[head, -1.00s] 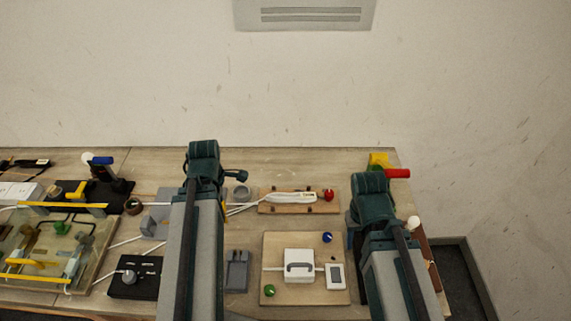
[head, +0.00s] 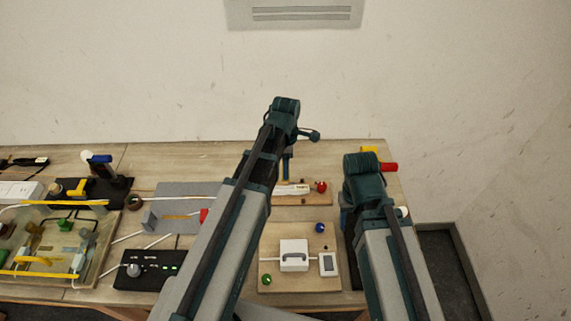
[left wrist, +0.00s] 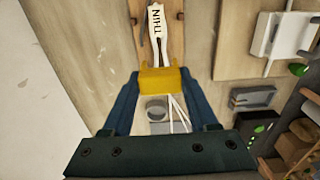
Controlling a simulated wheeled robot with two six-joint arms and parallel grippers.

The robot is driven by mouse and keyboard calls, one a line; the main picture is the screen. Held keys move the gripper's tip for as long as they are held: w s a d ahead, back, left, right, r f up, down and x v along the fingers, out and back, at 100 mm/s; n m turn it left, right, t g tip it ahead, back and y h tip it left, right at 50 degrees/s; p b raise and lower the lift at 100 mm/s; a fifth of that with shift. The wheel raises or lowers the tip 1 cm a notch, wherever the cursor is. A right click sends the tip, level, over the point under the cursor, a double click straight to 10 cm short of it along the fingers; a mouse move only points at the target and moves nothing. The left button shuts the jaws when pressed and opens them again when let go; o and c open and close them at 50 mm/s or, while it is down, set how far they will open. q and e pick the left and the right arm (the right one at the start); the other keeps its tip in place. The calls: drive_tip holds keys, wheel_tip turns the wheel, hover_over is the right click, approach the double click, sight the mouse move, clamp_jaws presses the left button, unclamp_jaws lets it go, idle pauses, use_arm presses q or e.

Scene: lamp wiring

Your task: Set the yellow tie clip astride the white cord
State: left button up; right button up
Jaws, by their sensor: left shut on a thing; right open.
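My left gripper (left wrist: 160,100) is shut on the yellow tie clip (left wrist: 165,79), which spans between its two blue fingers in the left wrist view. White cord strands (left wrist: 178,118) show just below the clip there. Whether clip and cord touch I cannot tell. A white lettered piece (left wrist: 156,25) lies on a wooden board (left wrist: 175,45) beyond the clip. In the head view my left gripper (head: 287,166) points down at this board, and the clip is not discernible. My right gripper (head: 346,218) is at the right; its fingertips are mostly hidden by the arm.
A wooden plate with a white handled box (head: 294,255) and green and blue knobs is nearer me. A red knob (head: 320,187) sits at the board's right end. A black control box (head: 148,270), a grey tray (head: 175,190) and a cluttered bench section lie left.

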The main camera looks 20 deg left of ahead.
use_arm(q)
drive_tip(key=shift+f, duration=0.1)
use_arm(e)
drive_tip(key=shift+f, duration=0.15)
use_arm(q)
drive_tip(key=b, duration=0.5)
hover_over(285, 188)
drive_tip(key=shift+d+f, duration=0.1)
drive_tip(key=shift+f, duration=2.35)
use_arm(e)
drive_tip(key=shift+f, duration=2.4)
use_arm(q)
drive_tip(key=shift+f, duration=0.15)
use_arm(e)
drive_tip(key=shift+f, duration=0.15)
use_arm(q)
drive_tip(key=shift+f+b, duration=0.7)
drive_tip(key=shift+b, duration=0.2)
use_arm(e)
drive_tip(key=shift+f, duration=0.75)
use_arm(q)
drive_tip(key=shift+f, duration=0.1)
use_arm(e)
drive_tip(key=shift+f, duration=0.1)
use_arm(q)
drive_tip(key=shift+f+b, duration=0.6)
drive_tip(key=shift+b, duration=0.05)
use_arm(e)
drive_tip(key=shift+f, duration=0.55)
